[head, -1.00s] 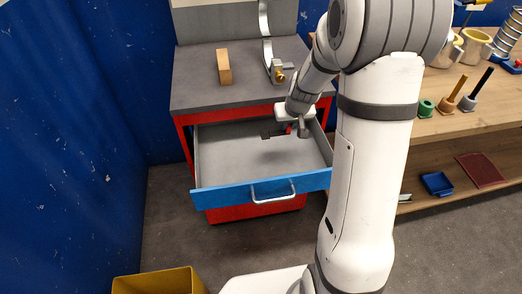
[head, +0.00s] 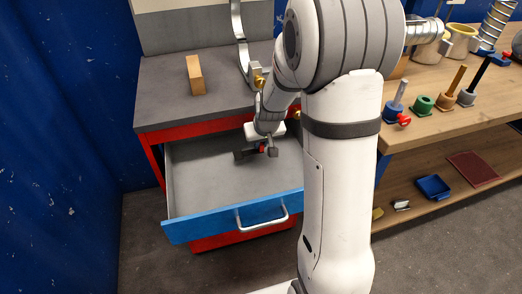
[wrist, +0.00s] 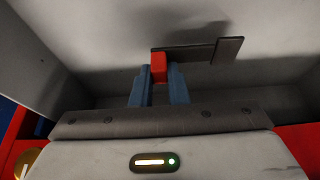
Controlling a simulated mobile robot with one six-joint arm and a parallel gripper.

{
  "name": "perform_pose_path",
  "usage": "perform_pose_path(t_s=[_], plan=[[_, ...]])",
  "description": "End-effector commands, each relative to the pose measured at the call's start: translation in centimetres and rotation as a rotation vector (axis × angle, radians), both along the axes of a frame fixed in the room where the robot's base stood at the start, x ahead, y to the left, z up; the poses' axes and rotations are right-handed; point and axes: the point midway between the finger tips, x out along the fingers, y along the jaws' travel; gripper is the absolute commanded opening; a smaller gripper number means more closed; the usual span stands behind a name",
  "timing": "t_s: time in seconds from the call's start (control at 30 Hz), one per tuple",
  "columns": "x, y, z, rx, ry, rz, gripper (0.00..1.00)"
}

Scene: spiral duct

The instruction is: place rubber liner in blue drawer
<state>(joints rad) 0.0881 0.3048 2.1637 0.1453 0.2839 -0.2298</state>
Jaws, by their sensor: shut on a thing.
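The blue drawer (head: 180,233) is pulled out of the red cabinet, and its grey inside looks empty apart from what I hold. My gripper (head: 264,145) is over the rear right part of the drawer. In the wrist view my gripper (wrist: 159,78) is shut on the red grip (wrist: 158,66) of a dark grey, bent flat piece, which I take as the rubber liner (wrist: 195,54). The liner appears within the drawer's walls, with a shadow beyond it. I cannot tell whether it touches the drawer floor.
A wooden block (head: 195,75) stands on the grey cabinet top (head: 160,103), near a curved metal bracket (head: 239,45). A wooden workbench (head: 440,126) on the right holds pegs and rings. A blue wall (head: 60,120) closes the left side.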

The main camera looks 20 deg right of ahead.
Motion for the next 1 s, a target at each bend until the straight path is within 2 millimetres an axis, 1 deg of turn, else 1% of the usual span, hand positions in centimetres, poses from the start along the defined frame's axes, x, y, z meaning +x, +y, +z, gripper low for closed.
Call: perform_pose_path(t_s=[0.03, 0.17, 0.43, 0.53, 0.57, 0.8, 0.83, 1.0], plan=[[-0.1, -0.1, -1.0, 0.001, 0.004, -0.002, 0.0], [-0.1, -0.1, -2.8, 0.0, 0.004, -0.003, 0.0], [0.0, -0.2, -2.9, 0.0, 0.001, -0.004, 0.0], [0.0, -0.2, -3.3, 0.0, 0.001, -0.004, 0.0], [0.0, -0.2, -3.3, 0.0, 0.001, -0.004, 0.15], [0.0, -0.3, -3.1, 0.0, 0.001, -0.005, 0.34], [0.0, -0.3, -3.1, 0.0, 0.001, -0.005, 0.36], [0.0, -0.3, -3.1, 0.0, 0.001, -0.005, 0.36]])
